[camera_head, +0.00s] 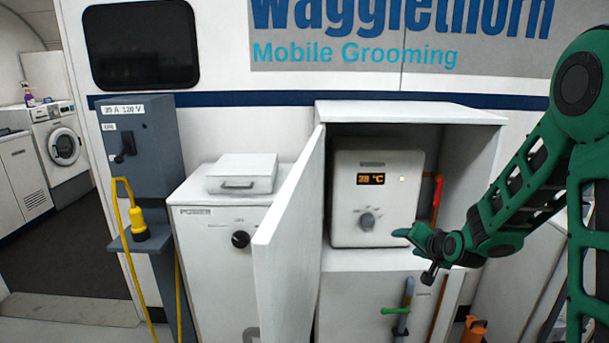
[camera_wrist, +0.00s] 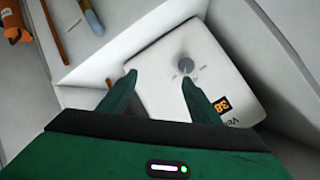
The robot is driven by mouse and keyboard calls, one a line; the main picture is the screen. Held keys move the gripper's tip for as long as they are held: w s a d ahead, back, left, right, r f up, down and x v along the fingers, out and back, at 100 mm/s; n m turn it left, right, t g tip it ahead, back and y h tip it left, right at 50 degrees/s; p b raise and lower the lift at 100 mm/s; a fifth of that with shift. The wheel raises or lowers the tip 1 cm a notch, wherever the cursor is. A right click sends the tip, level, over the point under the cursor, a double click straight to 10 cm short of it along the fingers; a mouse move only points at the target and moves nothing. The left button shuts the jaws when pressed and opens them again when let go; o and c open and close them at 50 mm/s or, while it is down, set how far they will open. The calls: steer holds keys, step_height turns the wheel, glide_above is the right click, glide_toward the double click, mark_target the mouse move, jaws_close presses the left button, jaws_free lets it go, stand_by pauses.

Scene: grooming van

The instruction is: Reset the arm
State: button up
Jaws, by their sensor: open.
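My green arm reaches in from the right in the head view. My gripper (camera_head: 418,254) is open and empty in front of the open cabinet. In the wrist view the two fingers of my gripper (camera_wrist: 158,85) are spread apart, with the white heater unit (camera_wrist: 160,60) beyond them. The heater unit (camera_head: 347,218) stands inside the cabinet, its display (camera_head: 371,180) reading 38 °C beside a small lit orange light.
The cabinet door (camera_head: 289,240) stands open toward the left front. A power unit (camera_head: 218,235) and a grey switch box (camera_head: 140,150) with a yellow plug (camera_head: 138,226) stand left.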

steer(key=s+d+r+n+g+h, duration=0.1)
steer(key=s+d+g, duration=0.15)
steer(key=s, duration=0.45)
steer(key=s+d+r+g+h, duration=0.15)
steer(key=s+d, duration=0.25)
steer(key=s, duration=0.4)
steer(key=s+d+r+n+g, duration=0.1)
steer(key=s+d+g, duration=0.1)
steer(key=s+d, duration=0.35)
steer(key=s+a+r+g, duration=0.1)
steer(key=s+g, duration=0.1)
steer(key=s, duration=1)
steer(key=s+r+g+y, duration=0.1)
steer(key=s+g, duration=0.2)
steer(key=s, duration=1)
steer(key=shift+a+r+m+g, duration=0.3)
steer(key=shift+a+r+m, duration=0.1)
steer(key=shift+w, duration=0.1)
steer(key=shift+w+f, duration=0.25)
steer(key=shift+w, duration=0.35)
